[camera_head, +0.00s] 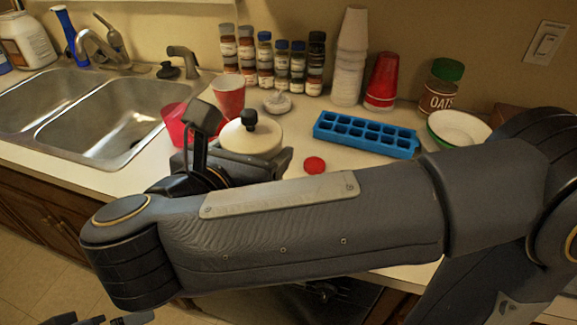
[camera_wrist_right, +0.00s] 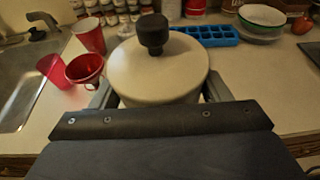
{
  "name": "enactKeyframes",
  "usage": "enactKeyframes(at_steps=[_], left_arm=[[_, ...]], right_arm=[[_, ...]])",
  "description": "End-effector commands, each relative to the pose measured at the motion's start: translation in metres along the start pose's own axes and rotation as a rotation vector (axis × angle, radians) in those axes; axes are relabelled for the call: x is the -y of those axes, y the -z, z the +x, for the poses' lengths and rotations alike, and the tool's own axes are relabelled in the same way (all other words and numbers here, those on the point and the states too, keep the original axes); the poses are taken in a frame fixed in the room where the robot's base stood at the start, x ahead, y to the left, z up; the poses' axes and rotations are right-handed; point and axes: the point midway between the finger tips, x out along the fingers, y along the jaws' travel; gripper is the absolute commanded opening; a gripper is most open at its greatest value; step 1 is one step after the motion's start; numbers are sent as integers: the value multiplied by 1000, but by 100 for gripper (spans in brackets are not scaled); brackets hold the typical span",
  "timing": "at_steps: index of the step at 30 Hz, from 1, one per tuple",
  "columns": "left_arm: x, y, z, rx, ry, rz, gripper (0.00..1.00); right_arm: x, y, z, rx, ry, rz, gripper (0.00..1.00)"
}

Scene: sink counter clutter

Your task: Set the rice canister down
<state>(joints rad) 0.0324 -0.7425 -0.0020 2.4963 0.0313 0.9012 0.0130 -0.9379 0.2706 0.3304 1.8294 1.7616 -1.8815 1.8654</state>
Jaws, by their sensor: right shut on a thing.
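The rice canister (camera_head: 252,138) is a cream, round pot-like canister with a black knob on its lid. It looks upright over the counter, left of the blue tray. My right gripper (camera_head: 235,158) is shut on the canister, with one finger on each side of it. In the right wrist view the canister (camera_wrist_right: 158,72) sits between the fingers (camera_wrist_right: 158,98). Its lower part and base are hidden by my gripper and arm, so I cannot tell whether it touches the counter (camera_head: 365,175). Dark parts at the bottom left edge may be my left gripper (camera_head: 103,320), mostly cut off.
Red cups (camera_head: 228,95) stand close left of the canister, beside the sink (camera_head: 110,120). A red lid (camera_head: 314,165) lies to its right. Behind are spice jars (camera_head: 265,60), stacked cups (camera_head: 350,60) and a blue ice tray (camera_head: 366,134). A bowl (camera_head: 458,128) is further right.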

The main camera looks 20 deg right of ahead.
Motion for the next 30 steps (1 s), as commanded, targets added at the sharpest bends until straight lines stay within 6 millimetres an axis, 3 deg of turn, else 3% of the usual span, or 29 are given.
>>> enactKeyframes(at_steps=[10,15,25,30], left_arm=[[-5,5,-10,0,0,0,99],[-4,5,-10,0,0,0,99],[-5,5,-10,0,0,0,99],[-4,4,-9,0,0,0,99]], right_arm=[[-3,9,89,0,9,-1,2],[-5,32,123,1,5,-4,2],[-7,52,153,1,3,-2,2],[-8,76,162,1,1,-5,2]])
